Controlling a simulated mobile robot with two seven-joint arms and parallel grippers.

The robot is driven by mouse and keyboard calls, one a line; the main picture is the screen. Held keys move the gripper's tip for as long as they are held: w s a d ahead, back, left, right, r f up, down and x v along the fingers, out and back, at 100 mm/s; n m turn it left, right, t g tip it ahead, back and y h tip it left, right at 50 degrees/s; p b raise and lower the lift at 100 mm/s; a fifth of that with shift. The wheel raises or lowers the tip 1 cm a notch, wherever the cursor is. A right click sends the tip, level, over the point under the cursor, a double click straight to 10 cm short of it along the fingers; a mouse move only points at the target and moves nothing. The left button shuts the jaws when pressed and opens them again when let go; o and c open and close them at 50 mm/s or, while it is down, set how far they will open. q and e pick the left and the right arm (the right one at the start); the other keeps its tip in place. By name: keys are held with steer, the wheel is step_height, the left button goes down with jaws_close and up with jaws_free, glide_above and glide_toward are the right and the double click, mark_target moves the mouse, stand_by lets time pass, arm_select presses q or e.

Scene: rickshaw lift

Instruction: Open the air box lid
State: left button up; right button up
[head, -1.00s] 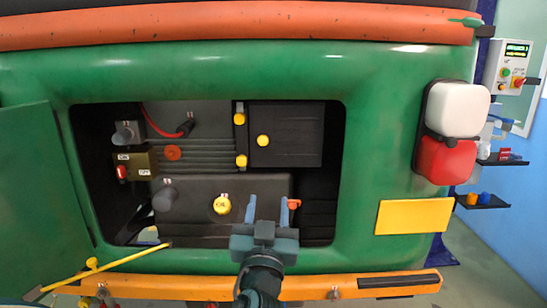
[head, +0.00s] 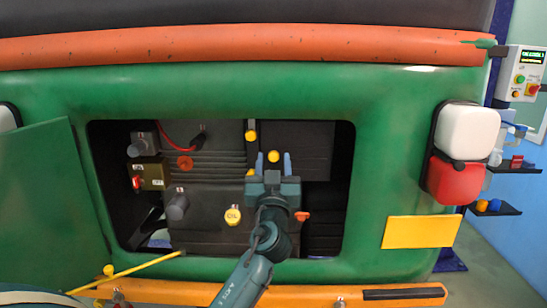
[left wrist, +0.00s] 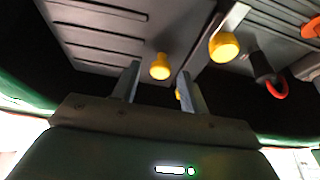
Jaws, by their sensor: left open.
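The air box (head: 310,145) is the dark ribbed box at the upper right of the open rear bay. A round yellow knob (head: 273,156) sits on its lid, with a yellow-ended latch (head: 251,135) at its upper left edge and another yellow piece (head: 250,172) lower down, partly hidden. My left gripper (head: 273,161) is open and empty in front of the lid, its fingertips either side of the knob in the head view. In the left wrist view the gripper (left wrist: 158,75) points at the knob (left wrist: 160,66), which appears just beyond the fingertips. My right gripper is out of view.
The green body frames the bay. The green door (head: 50,200) stands open at left, with a yellow rod (head: 140,268) near its bottom. A yellow oil cap (head: 233,216), red knob (head: 185,162) and orange handle (head: 303,216) are in the bay. The orange bumper (head: 330,292) runs below.

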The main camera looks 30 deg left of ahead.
arm_select(q)
steer(key=shift+w+a, duration=0.1)
steer(key=shift+w, duration=0.05)
steer(key=shift+c, duration=0.2)
jaws_close()
stand_by(0.3)
